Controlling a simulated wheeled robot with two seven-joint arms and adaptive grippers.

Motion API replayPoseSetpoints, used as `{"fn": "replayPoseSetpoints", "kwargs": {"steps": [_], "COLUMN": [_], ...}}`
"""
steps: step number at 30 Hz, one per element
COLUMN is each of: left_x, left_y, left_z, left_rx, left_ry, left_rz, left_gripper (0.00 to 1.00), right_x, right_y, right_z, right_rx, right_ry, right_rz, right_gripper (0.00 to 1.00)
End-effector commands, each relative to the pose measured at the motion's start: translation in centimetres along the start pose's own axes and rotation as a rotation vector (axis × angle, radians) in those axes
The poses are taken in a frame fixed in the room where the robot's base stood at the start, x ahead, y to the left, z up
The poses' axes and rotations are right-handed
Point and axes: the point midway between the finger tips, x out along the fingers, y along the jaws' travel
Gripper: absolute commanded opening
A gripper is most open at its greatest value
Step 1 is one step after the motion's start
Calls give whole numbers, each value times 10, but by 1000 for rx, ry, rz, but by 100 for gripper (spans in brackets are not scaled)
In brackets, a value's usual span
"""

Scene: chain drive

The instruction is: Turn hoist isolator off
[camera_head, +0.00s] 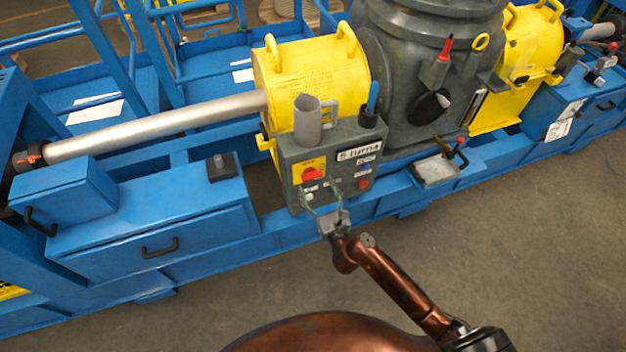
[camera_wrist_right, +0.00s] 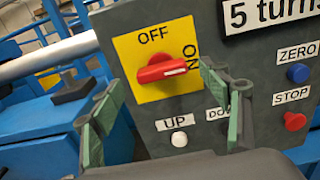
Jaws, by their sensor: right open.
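The hoist isolator is a red rotary knob (camera_wrist_right: 158,70) on a yellow plate (camera_wrist_right: 150,38) marked OFF at the top and ON at the right. The knob lies roughly horizontal, its white mark pointing right toward ON. In the head view the knob (camera_head: 312,174) sits on the grey control box (camera_head: 345,143). My right gripper (camera_head: 322,197) is open and empty in front of the box. In the right wrist view its green-padded fingers (camera_wrist_right: 162,93) stand apart, left and right of the knob and slightly below it, without visible contact. My left gripper is out of view.
Below and right of the knob are a white UP button (camera_wrist_right: 179,139), a partly hidden DOWN button, a blue ZERO button (camera_wrist_right: 298,73) and a red STOP button (camera_wrist_right: 294,121). A grey mug-like holder (camera_head: 307,121) stands on the box. Blue framework (camera_head: 215,225) surrounds it; floor in front is clear.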

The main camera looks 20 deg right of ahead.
Motion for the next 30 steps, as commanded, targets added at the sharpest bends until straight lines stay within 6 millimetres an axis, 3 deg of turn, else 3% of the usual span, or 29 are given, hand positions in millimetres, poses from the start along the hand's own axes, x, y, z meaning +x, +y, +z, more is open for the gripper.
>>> {"fn": "replayPoseSetpoints", "kwargs": {"steps": [7,18,30], "left_x": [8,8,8], "left_y": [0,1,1], "left_z": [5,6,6], "left_rx": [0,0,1], "left_ry": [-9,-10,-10], "left_rz": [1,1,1], "left_gripper": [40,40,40], "right_x": [31,36,36], "right_y": [0,-1,0], "right_z": [-2,-1,-1], "right_rx": [-4,-4,-4], "right_ry": [1,1,1], "right_rz": [-1,-1,-1], "right_gripper": [70,70,42]}}
